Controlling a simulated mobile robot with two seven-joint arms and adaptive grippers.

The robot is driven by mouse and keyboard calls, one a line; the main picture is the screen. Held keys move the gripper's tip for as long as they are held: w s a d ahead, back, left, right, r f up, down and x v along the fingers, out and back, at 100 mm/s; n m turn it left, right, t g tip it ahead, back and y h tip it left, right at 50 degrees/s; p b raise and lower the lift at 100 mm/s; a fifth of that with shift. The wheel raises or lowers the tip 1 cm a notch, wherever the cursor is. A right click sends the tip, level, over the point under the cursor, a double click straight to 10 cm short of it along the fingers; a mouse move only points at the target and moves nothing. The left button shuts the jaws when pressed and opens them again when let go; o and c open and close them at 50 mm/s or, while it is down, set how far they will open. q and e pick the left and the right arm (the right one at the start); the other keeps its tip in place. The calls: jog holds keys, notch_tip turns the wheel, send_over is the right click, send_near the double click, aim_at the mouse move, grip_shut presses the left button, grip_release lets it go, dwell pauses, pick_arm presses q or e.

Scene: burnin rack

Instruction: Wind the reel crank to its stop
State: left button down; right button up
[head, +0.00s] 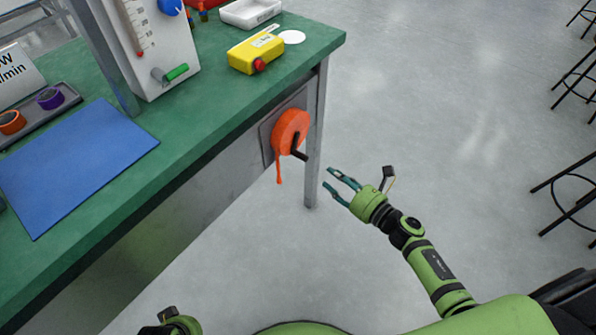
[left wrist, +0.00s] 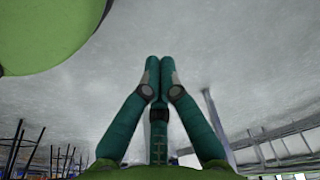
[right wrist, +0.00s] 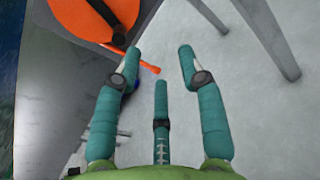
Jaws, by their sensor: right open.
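The orange reel (head: 290,126) is mounted on a grey plate on the table's front side, near the right leg. Its black crank (head: 299,154) points down and right, and an orange strap (head: 279,170) hangs below. My right gripper (head: 327,178) is open and empty, to the right of and apart from the crank. The right wrist view shows the reel (right wrist: 112,10) at the upper left, with the dark crank partly cut off at the top. My left gripper (left wrist: 159,66) is shut and empty; in the head view only part of that arm shows at the bottom left.
The green table (head: 215,108) carries a blue mat (head: 75,165), a yellow box (head: 256,54) with a red button, a white panel with a green-handled lever, and a tray with tape rolls. A table leg (head: 313,165) stands beside the reel. Floor to the right is clear up to several stools.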

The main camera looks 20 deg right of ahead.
aim_at(307, 160)
jog(key=a+r+n+y+b, duration=0.1)
jog(key=n, duration=0.2)
jog(key=w+a+r+n+y, duration=0.1)
jog(key=n, duration=0.2)
jog(key=a+r+n+g+y+b, duration=0.1)
jog(key=n, duration=0.2)
jog(key=shift+w+r+n+b, duration=0.15)
jog(key=shift+w+n+b, duration=0.15)
jog(key=shift+b, duration=0.05)
jog(key=shift+w+a+r, duration=0.1)
jog(key=shift+w+a, duration=0.15)
jog(key=shift+a, duration=0.05)
jog(key=x, duration=0.6)
pick_arm(q)
jog(key=r, duration=0.2)
jog(key=w+r, duration=0.1)
jog(key=shift+a, duration=0.25)
pick_arm(e)
grip_shut()
